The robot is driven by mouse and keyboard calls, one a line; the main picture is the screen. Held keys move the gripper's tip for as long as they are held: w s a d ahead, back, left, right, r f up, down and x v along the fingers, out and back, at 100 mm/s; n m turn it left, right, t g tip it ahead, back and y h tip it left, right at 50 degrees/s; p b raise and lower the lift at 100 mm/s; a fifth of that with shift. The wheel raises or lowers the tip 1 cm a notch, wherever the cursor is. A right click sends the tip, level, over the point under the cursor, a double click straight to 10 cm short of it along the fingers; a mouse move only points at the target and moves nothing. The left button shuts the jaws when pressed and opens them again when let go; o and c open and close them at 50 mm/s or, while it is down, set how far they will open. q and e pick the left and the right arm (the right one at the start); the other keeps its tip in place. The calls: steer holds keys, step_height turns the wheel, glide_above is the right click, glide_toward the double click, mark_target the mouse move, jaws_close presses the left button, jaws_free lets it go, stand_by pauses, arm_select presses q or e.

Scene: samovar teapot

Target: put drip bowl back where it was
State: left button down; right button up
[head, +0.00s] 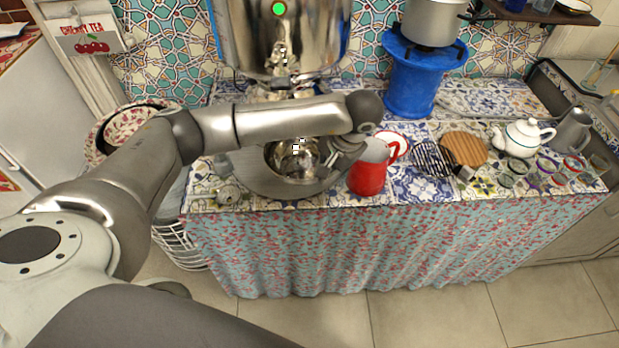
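The drip bowl (292,166) is a shiny metal bowl on a round grey tray (255,178), below the large metal samovar (285,35). My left arm reaches in from the left, over the bowl. My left gripper (333,158) points down at the bowl's right rim, between the bowl and a red jug. Its fingers are small and partly merge with the rim, so I cannot tell whether they grip it. My forearm hides the samovar's lower part and the area just behind the bowl. My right gripper is not in view.
The red and grey jug (368,178) stands close to the right of my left gripper. A blue stove (411,85) carries a pot (432,22). A white teapot (521,137), a wooden round board (464,149) and several glasses stand further right.

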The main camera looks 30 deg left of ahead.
mark_target(301, 159)
arm_select(q)
steer(key=a+f, duration=0.1)
steer(key=f, duration=0.1)
steer(key=a+f, duration=0.2)
steer(key=shift+w+p, duration=0.2)
steer(key=shift+p, duration=0.2)
steer(key=shift+a+f, duration=0.45)
steer(key=shift+f, duration=0.05)
steer(key=p+x, duration=0.1)
steer(key=x, duration=0.2)
steer(key=shift+s+d+f+p, duration=0.1)
steer(key=shift+d+f+p, duration=0.1)
steer(key=shift+p, duration=0.15)
steer(key=shift+f, duration=0.2)
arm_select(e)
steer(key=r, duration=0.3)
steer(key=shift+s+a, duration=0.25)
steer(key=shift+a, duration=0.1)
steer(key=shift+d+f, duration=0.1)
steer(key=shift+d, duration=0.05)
arm_select(q)
steer(key=shift+f, duration=0.2)
steer(key=c, duration=1.6)
jaws_free()
steer(key=shift+c, duration=0.2)
steer(key=shift+r, duration=0.1)
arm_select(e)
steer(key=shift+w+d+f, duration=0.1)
